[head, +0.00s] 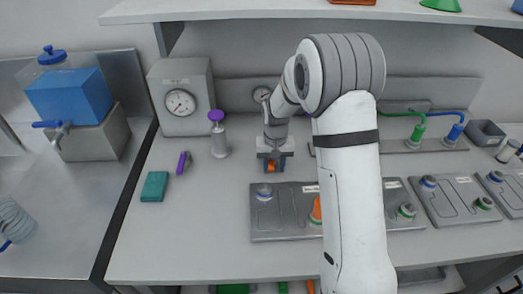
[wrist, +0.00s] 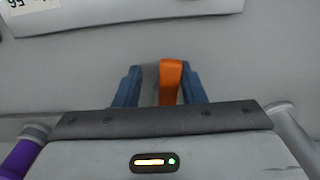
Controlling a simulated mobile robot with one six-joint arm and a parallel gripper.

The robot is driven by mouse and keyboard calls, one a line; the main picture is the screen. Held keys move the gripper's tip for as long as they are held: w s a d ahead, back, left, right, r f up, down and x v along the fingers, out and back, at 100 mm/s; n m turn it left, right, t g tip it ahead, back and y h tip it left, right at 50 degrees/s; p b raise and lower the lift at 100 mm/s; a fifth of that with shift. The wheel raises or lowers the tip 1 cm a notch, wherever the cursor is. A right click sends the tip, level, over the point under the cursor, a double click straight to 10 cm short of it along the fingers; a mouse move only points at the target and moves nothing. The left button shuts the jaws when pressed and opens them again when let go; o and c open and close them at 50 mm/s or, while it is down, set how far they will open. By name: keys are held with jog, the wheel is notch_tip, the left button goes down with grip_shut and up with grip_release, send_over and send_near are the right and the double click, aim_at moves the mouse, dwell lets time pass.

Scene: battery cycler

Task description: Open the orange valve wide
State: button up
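A small orange piece (wrist: 170,82) stands between the blue fingers of my gripper (wrist: 159,88); it also shows low between the fingertips in the head view (head: 271,166). It lies close against the right finger in the wrist view, with a grey strip between it and the left finger. Whether the fingers grip it is unclear. My gripper points down (head: 274,165) over the bench, behind the grey plate (head: 282,229). Another orange part (head: 316,211) shows on that plate, partly hidden by my arm. I cannot tell which orange piece is the valve.
Green (head: 418,133) and blue (head: 455,132) hose fittings stand at the back right.

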jog(key=shift+c, duration=0.2)
jog(key=c, duration=0.3)
jog(key=shift+d, duration=0.15)
jog(key=shift+o, duration=1.2)
notch_tip(320, 180, up, 8)
jog(key=p, duration=0.4)
jog(key=shift+d, duration=0.2)
